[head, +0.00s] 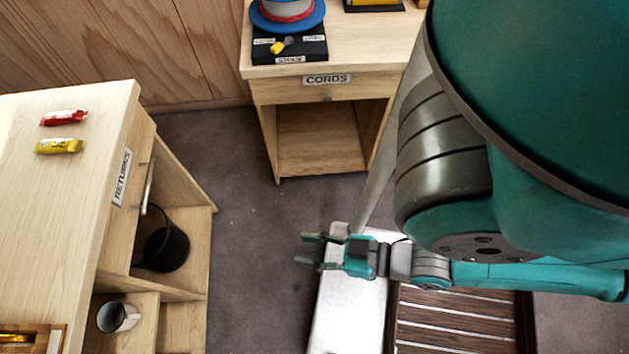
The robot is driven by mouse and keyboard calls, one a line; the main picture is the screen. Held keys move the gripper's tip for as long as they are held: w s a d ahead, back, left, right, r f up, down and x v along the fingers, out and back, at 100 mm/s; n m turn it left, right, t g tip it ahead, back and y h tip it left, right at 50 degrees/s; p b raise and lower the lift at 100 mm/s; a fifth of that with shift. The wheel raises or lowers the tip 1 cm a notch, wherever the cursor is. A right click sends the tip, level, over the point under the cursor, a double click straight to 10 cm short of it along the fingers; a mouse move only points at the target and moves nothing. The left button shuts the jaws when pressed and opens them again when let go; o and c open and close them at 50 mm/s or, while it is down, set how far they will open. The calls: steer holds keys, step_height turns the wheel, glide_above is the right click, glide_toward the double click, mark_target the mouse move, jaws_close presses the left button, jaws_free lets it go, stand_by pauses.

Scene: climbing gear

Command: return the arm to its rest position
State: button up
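My gripper (318,251) is in the middle of the head view, at the end of my teal and grey arm (540,277). Its two dark fingers point left and stand apart, with nothing between them. It hangs above the grey floor, next to a white surface (345,310). The large teal and grey arm links fill the upper right and hide what is behind them.
A wooden counter labelled RETURNS (50,210) stands at left, with a red bar (64,118) and a yellow bar (59,146) on top. A desk labelled CORDS (370,55) stands at the back. Floor (245,220) between them is clear.

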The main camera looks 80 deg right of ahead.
steer(key=shift+s+r+n, duration=0.45)
steer(key=shift+r+n, duration=0.15)
steer(key=shift+n, duration=0.1)
